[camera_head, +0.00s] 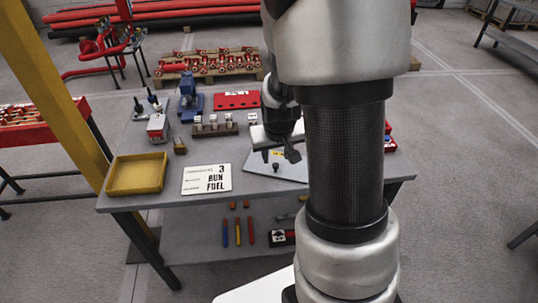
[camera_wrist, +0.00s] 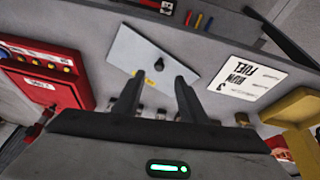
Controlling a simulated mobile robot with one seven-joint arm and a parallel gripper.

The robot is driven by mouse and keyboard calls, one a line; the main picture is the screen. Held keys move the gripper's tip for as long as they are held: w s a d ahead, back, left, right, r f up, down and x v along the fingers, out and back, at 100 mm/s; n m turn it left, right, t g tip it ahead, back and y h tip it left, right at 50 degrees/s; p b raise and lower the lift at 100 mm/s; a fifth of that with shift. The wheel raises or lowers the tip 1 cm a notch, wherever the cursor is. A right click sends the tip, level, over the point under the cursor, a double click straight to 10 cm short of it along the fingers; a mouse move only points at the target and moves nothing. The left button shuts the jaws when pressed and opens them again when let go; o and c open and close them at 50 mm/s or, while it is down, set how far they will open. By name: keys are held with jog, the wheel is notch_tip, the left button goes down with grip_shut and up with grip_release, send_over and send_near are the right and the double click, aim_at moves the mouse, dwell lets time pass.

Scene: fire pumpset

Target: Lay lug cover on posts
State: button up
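A flat grey plate (camera_head: 262,171) with a dark upright knob (camera_head: 276,167) and a small yellow label lies on the table; it looks like the lug cover. In the wrist view the plate (camera_wrist: 135,47) lies beyond my fingertips, and its knob (camera_wrist: 159,64) appears between them in the picture, not held. My gripper (camera_head: 283,156) is over the plate's far part; in the wrist view my gripper (camera_wrist: 160,78) is open and empty. A brown block with several white-topped pieces (camera_head: 215,128), possibly the posts, stands left of the gripper. My arm hides part of the plate's right side.
A yellow tray (camera_head: 137,174) and a white "RUN FUEL" card (camera_head: 207,179) lie at the table's front left. A blue device (camera_head: 190,101) and a red panel (camera_head: 237,100) stand at the back. A red box (camera_wrist: 48,88) is left in the wrist view.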

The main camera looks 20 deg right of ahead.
aim_at(276, 164)
jog(key=b+x, duration=0.1)
jog(key=x, duration=0.6)
jog(key=shift+w+d+f, duration=0.1)
jog(key=shift+w+f, duration=0.05)
jog(key=shift+c, duration=0.2)
grip_shut()
